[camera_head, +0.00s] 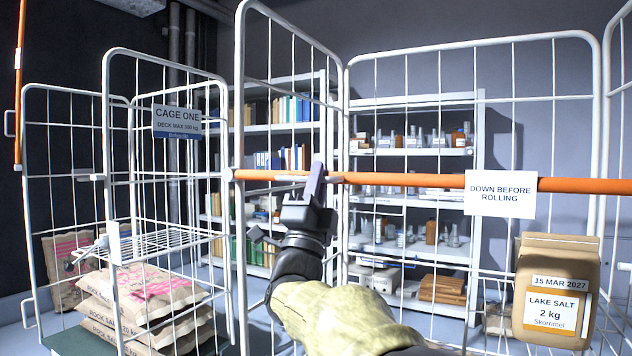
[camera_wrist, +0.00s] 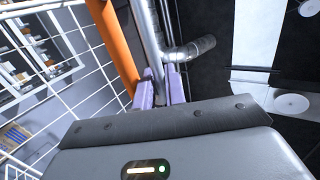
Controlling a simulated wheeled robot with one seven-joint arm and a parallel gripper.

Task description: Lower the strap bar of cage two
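The orange strap bar (camera_head: 400,179) of the near cage lies level across its front. A white sign reading DOWN BEFORE ROLLING (camera_head: 500,194) hangs on it. The bar (camera_wrist: 118,50) runs to the left of the fingers there. I cannot tell whether the fingers touch the bar.
Cage one (camera_head: 177,122) stands at left with stacked sacks and a raised orange bar (camera_head: 19,90). A brown lake salt bag (camera_head: 555,290) shows at right. White cage wires (camera_head: 420,60) surround the bar. Shelves (camera_head: 420,155) with bottles and books stand behind.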

